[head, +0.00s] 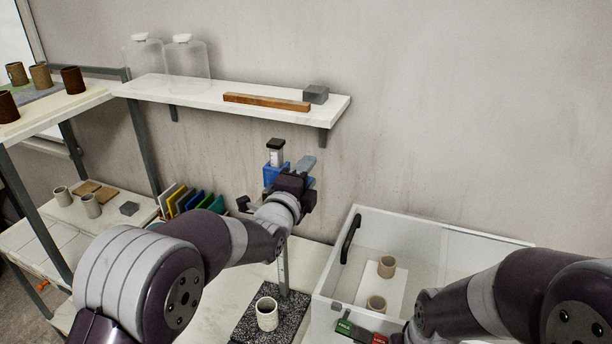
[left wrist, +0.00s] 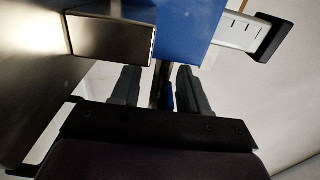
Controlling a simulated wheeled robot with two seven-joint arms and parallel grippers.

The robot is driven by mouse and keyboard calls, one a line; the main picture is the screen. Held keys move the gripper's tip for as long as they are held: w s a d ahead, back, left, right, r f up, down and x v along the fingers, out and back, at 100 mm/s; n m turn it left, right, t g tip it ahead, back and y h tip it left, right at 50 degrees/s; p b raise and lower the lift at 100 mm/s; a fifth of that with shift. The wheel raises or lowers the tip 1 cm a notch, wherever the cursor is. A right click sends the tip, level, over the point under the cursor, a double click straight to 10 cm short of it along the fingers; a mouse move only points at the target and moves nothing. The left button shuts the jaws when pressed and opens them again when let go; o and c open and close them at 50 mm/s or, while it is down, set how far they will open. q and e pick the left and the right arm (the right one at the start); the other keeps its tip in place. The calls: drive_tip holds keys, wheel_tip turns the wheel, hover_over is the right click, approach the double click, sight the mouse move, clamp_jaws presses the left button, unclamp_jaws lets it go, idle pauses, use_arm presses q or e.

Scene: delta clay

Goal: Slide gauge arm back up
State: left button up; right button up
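The gauge has a pale upright scale with a black cap (head: 275,144) and a blue slider (head: 271,175) high on it. Its lower post (head: 283,268) rises from a speckled dark plate (head: 247,325). My left gripper (head: 301,180) is at the slider's height, just right of it, and partly hides it. In the left wrist view, the blue slider (left wrist: 187,25) and marked scale (left wrist: 238,31) are close ahead. The left fingers (left wrist: 158,88) stand apart around a thin dark bar, with narrow gaps seeming to show beside it.
A ribbed pale cup (head: 267,313) stands on the speckled plate. A clear-walled box (head: 430,228) with cups inside is to the right. A wall shelf (head: 334,113) holding a wooden bar (head: 266,102) and grey block (head: 316,94) is above. Coloured upright slabs (head: 188,200) stand left.

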wheel_tip(320, 180, down, 5)
drive_tip(key=b, duration=0.5)
use_arm(q)
drive_tip(key=v, duration=1.2)
drive_tip(key=shift+s+a, duration=0.2)
drive_tip(key=shift+s, duration=0.15)
